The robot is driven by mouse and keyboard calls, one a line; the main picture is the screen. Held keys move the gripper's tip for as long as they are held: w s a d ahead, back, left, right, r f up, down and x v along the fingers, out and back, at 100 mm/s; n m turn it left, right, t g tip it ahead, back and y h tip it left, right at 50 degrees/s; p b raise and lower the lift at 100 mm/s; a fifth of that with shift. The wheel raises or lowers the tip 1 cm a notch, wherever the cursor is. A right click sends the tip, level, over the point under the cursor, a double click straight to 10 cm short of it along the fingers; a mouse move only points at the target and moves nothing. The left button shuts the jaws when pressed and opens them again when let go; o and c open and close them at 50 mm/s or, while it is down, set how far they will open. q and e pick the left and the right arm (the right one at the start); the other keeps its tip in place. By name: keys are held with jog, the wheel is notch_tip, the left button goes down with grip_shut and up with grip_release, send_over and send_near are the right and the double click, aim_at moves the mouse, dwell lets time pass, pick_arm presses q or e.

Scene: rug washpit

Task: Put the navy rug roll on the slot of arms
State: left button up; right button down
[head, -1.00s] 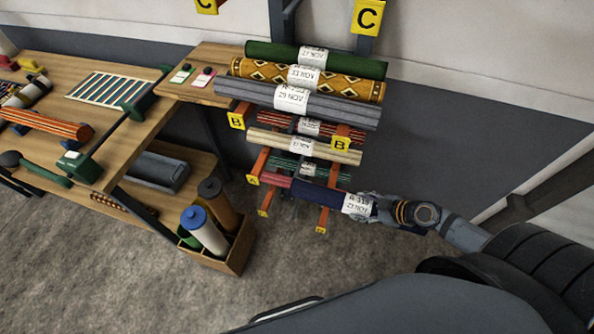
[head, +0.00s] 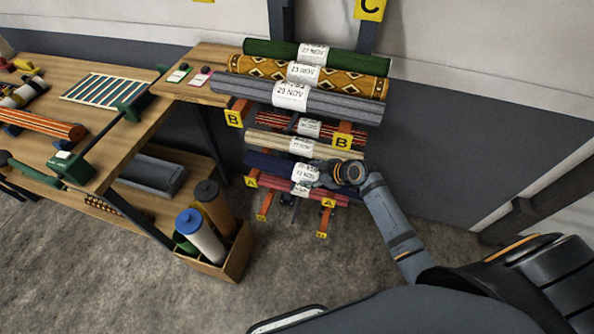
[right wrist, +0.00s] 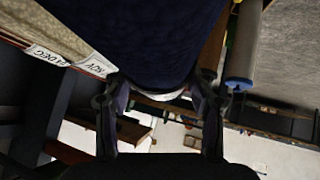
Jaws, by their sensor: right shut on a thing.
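The navy rug roll (head: 268,164) is at the lower part of the wall rack, just below a cream roll and behind a pink-red roll (head: 274,184). A white label wraps its middle. My right gripper (head: 322,175) is shut on the navy roll near that label. In the right wrist view the navy roll (right wrist: 135,35) fills the top centre, between the two fingers (right wrist: 160,105). Orange rack arms with yellow A tags (head: 251,182) are at the lower rack. I cannot tell whether the navy roll rests on them. My left gripper is out of view.
Cream (head: 270,140), red striped, grey (head: 240,88), patterned and green rolls lie above on the rack. A wooden workbench (head: 120,125) stands left. A wooden box (head: 235,255) with upright rolls is on the floor. Floor in front of the rack is clear.

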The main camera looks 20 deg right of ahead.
aim_at(297, 168)
jog(key=shift+w+a+b, duration=0.2)
jog(key=shift+w+a, duration=0.15)
jog(key=shift+w, duration=0.2)
jog(key=shift+w+a+b, duration=0.15)
jog(key=shift+w+a, duration=0.2)
jog(key=shift+w, duration=0.2)
jog(key=w+a, duration=0.1)
jog(key=w+a+b, duration=0.1)
jog(key=shift+w+b, duration=0.3)
jog(key=shift+w, duration=0.05)
jog(key=shift+d+f+b, duration=0.1)
jog(key=shift+f+b, duration=0.5)
jog(key=shift+f, duration=0.25)
jog(key=shift+s+r, duration=0.15)
jog(key=shift+r, duration=0.05)
jog(key=shift+c, duration=2)
grip_release()
jog(key=shift+f, duration=0.1)
jog(key=shift+d, duration=0.1)
jog(key=v, duration=1.1)
jog(key=shift+s+d+r, duration=0.15)
jog(key=shift+s+r, duration=0.15)
jog(key=shift+r, duration=0.1)
